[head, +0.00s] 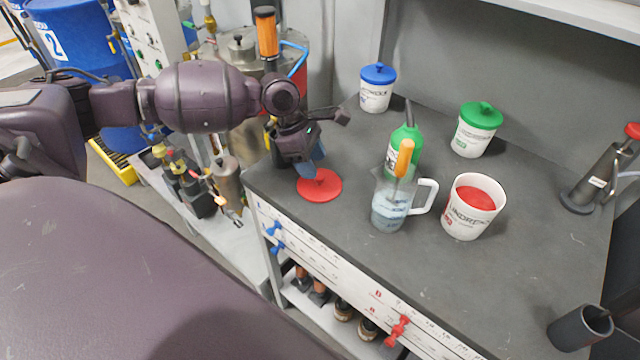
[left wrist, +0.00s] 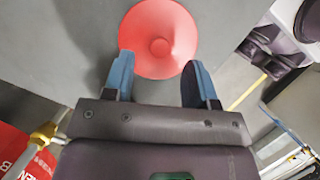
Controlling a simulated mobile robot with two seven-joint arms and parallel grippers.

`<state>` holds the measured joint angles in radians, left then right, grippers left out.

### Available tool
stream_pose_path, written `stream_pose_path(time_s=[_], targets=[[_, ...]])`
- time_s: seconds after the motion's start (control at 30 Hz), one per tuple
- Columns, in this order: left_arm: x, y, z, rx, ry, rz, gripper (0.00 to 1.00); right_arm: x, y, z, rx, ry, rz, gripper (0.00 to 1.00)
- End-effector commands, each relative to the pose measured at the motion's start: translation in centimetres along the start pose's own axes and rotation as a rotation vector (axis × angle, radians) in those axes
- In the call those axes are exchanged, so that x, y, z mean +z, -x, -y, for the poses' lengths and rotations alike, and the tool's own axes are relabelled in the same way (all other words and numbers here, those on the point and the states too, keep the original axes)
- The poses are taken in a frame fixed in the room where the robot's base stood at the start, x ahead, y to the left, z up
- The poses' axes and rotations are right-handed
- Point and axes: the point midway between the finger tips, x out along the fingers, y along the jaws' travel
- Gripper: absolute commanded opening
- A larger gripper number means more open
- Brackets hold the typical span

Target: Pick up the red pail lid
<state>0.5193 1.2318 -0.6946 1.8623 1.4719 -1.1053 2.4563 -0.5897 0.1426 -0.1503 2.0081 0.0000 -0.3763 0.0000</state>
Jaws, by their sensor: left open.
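The red pail lid (head: 325,187) is a flat round disc with a small central knob, lying on the dark worktop near its left front edge. My left gripper (head: 309,170) is just above the lid, pointing down at it. In the left wrist view the lid (left wrist: 158,52) lies beyond the fingertips, with its knob roughly centred between them. The left gripper (left wrist: 160,75) is open, its two blue fingers apart and nothing between them. An open white pail with red contents (head: 473,207) stands to the right on the worktop. My right gripper is not in view.
A clear jug (head: 391,207) with an orange-handled tool stands between lid and open pail. Behind it are a green bottle (head: 411,138), a blue-lidded pail (head: 376,95) and a green-lidded pail (head: 477,135).

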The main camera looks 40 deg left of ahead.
Motion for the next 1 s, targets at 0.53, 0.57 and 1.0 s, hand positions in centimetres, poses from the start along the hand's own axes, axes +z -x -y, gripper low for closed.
stream_pose_path(time_s=[0.53, 0.57, 1.0], targets=[[-0.1, -3.9, 0.1, -0.001, -0.001, 0.0, 0.49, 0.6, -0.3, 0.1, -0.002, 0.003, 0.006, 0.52], [-0.1, -3.9, 0.1, -0.001, -0.001, 0.0, 0.44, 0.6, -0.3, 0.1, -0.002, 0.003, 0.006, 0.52], [-0.1, -3.9, 0.1, -0.001, -0.001, 0.0, 0.0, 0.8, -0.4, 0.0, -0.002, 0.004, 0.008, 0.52]])
